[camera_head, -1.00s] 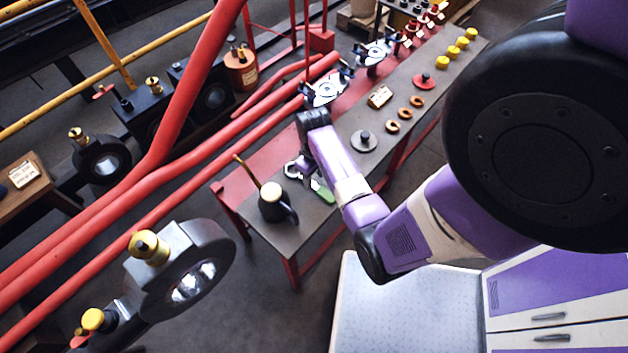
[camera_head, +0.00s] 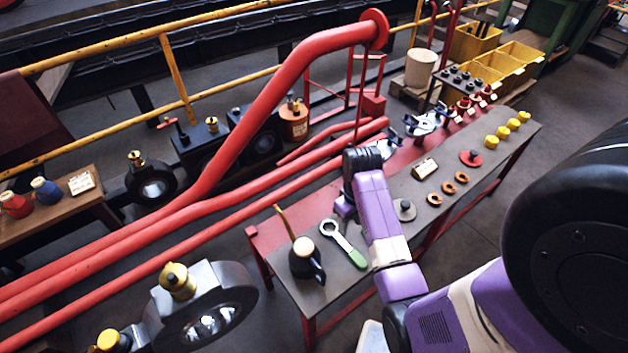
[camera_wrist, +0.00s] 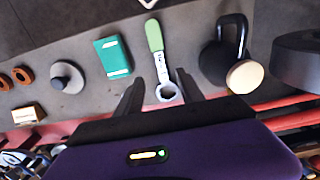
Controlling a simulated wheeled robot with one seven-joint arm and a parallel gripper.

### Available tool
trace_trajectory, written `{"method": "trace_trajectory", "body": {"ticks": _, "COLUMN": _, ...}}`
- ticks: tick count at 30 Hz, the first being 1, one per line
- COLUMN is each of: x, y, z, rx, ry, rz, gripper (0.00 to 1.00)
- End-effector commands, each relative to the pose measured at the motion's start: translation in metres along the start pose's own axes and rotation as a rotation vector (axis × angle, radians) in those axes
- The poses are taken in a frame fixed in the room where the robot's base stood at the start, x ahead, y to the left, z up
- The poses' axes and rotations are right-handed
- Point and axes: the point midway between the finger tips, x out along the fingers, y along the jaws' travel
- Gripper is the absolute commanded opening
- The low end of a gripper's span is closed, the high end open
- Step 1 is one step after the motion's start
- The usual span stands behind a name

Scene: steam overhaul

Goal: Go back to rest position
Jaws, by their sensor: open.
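My gripper shows in the wrist view (camera_wrist: 158,97) with its two dark fingers spread apart and nothing held between them. In the head view the forearm hides most of it, above the grey bench top (camera_head: 318,294). A ring-ended spanner (camera_wrist: 162,70) with a green handle lies on the bench; in the wrist view its ring appears between the fingertips, apart from them. The spanner also shows in the head view (camera_head: 343,243), left of my arm.
A black oil can (camera_head: 306,264) stands left of the spanner. A teal box (camera_wrist: 112,57) and a grey knobbed disc (camera_wrist: 67,77) lie near the gripper. Copper rings (camera_head: 447,188) and yellow caps (camera_head: 502,133) sit farther along. Red pipes (camera_head: 215,200) run behind the bench.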

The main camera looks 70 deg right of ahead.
Motion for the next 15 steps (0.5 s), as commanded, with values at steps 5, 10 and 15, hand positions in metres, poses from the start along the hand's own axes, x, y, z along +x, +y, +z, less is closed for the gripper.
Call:
{"method": "trace_trajectory", "body": {"ticks": 5, "x": 0.000, "y": 0.000, "z": 0.000, "rx": 0.000, "ry": 0.000, "rz": 0.000, "gripper": 0.45}}
{"method": "trace_trajectory", "body": {"ticks": 10, "x": 0.000, "y": 0.005, "z": -0.011, "rx": 0.025, "ry": 0.045, "rz": 0.021, "gripper": 0.45}}
{"method": "trace_trajectory", "body": {"ticks": 15, "x": -0.026, "y": 0.030, "z": -0.069, "rx": 0.084, "ry": 0.312, "rz": 0.132, "gripper": 0.45}}
